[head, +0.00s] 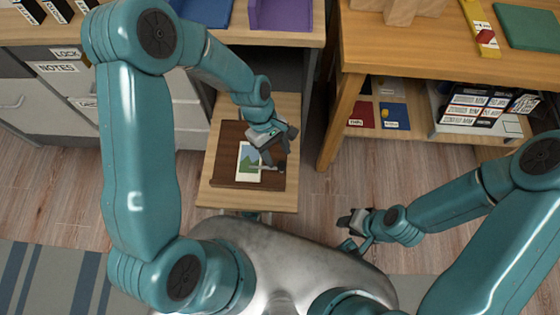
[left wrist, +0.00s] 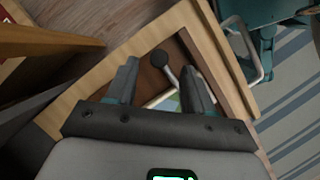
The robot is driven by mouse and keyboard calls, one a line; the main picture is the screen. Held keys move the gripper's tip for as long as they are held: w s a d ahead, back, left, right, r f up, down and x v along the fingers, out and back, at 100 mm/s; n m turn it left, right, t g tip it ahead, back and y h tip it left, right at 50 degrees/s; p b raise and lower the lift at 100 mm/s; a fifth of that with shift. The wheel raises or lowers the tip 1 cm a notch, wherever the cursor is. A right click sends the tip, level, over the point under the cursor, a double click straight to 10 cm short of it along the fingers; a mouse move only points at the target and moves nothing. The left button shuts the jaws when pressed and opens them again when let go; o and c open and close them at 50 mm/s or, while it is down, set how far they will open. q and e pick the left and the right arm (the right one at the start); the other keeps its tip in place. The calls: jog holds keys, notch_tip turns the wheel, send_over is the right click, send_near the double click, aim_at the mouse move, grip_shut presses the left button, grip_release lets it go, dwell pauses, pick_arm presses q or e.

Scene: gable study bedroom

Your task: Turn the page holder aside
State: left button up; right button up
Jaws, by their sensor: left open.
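The page holder is a thin grey arm with a round dark knob (left wrist: 160,58). In the head view the page holder (head: 263,168) lies low across a picture card (head: 246,172) with green and blue on it. The card lies on a dark brown board (head: 225,155). My left gripper (head: 281,150) is over the board's right side, pointing down. In the left wrist view my open left gripper (left wrist: 160,68) has the knob between its fingertips, with gaps on both sides. My right gripper (head: 347,233) is empty, its fingers apart, above the floor right of the shelf.
The board rests on a light wooden pull-out shelf (head: 247,199) between grey drawers (head: 150,100) and a wooden side unit (head: 345,110). Books and boxes (head: 480,105) fill the unit's lower shelf. Trays (head: 280,14) stand on the desk above. The floor (head: 312,195) right of the shelf is clear.

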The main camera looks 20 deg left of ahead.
pick_arm(q)
jog(key=shift+b+x, duration=0.35)
jog(key=shift+x, duration=1.65)
grip_shut()
